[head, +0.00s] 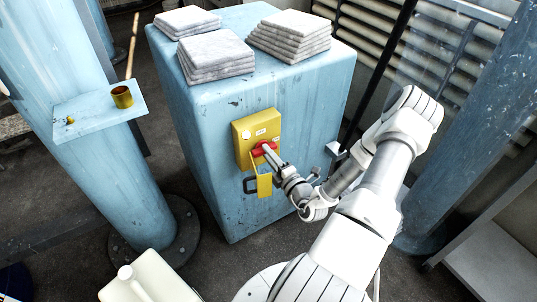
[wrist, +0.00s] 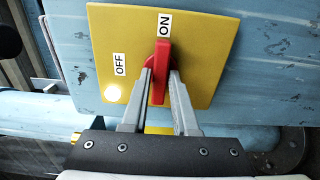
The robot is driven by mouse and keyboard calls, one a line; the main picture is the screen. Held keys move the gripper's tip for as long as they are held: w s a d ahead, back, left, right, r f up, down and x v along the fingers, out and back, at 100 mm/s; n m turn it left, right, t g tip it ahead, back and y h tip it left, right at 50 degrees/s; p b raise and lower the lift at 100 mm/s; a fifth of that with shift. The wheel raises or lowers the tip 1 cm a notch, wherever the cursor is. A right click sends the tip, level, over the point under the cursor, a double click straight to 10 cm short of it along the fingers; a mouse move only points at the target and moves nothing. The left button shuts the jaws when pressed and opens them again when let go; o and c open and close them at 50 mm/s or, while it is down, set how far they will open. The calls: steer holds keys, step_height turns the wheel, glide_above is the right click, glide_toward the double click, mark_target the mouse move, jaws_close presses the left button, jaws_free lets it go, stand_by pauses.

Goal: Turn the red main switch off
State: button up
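The red main switch (wrist: 161,72) is a red handle on a yellow plate (wrist: 210,60). In the wrist view it points up toward the ON label (wrist: 164,24). The OFF label (wrist: 120,64) is to its left. My gripper (wrist: 160,85) has one finger on each side of the red handle, with the fingertips close against it, and appears shut on it. In the head view my gripper (head: 270,154) reaches the yellow switch box (head: 242,131) from the lower right and partly hides the red handle (head: 259,149).
The switch box is on the front of a blue cabinet (head: 215,130) with stacks of grey sacks (head: 290,33) on top. A yellow tag (head: 264,185) hangs below the box. A blue column with a shelf (head: 88,112) and brass cup (head: 122,97) stands left. A white canister (head: 150,280) is in front.

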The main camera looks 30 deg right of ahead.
jaws_close()
steer(key=shift+r+n+p, duration=0.1)
steer(key=shift+n+p, duration=3.3)
steer(key=shift+n, duration=5.5)
